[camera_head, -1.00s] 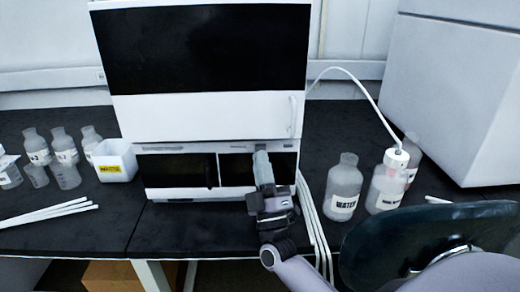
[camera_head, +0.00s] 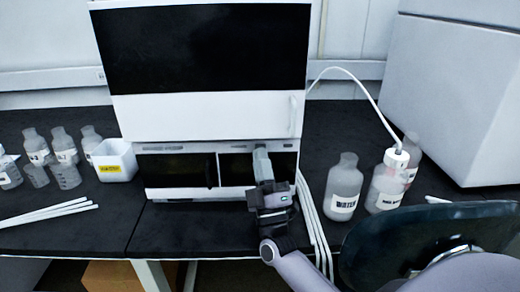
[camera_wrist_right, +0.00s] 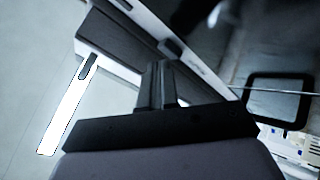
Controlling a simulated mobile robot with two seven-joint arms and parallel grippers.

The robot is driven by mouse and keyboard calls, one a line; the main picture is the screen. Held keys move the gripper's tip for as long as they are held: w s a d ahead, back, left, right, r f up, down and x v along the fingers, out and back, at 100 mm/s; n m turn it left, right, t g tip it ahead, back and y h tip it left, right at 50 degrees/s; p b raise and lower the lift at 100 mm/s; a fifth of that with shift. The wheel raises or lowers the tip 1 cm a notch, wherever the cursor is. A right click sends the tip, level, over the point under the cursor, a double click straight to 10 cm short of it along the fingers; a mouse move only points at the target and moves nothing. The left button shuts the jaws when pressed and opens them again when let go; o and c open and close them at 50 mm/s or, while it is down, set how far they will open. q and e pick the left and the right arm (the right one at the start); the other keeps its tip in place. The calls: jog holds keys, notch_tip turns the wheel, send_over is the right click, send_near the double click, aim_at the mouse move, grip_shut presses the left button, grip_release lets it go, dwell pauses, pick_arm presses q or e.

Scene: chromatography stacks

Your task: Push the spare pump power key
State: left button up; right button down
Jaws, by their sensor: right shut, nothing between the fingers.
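The white instrument stack (camera_head: 205,115) stands at the middle of the bench. Its lowest level has two dark-fronted modules side by side. My right gripper (camera_head: 261,152) is shut and empty, its fingertips up against or just in front of the right module (camera_head: 232,172). The right wrist view shows the closed fingers (camera_wrist_right: 157,72) pointing at a pale front edge. A small dark oblong part (camera_wrist_right: 171,47) lies just beyond the tips; I cannot tell whether it is the power key, or whether the fingers touch the front. My left gripper is out of view.
A white bin (camera_head: 115,160) and several bottles stand left of the stack. A water bottle (camera_head: 343,187) and a tubed bottle (camera_head: 387,186) stand to the right. White tubes (camera_head: 312,225) hang beside my right arm. White rods (camera_head: 48,213) lie at left.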

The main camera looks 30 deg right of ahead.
jog(key=shift+w+d, duration=0.2)
jog(key=shift+w, duration=0.1)
dwell(0.4)
jog(key=shift+s+a+p, duration=0.5)
jog(key=shift+s+p, duration=0.05)
jog(key=shift+s, duration=0.3)
jog(key=s+a+p, duration=0.3)
jog(key=s, duration=0.2)
jog(key=shift+a, duration=0.1)
dwell(0.6)
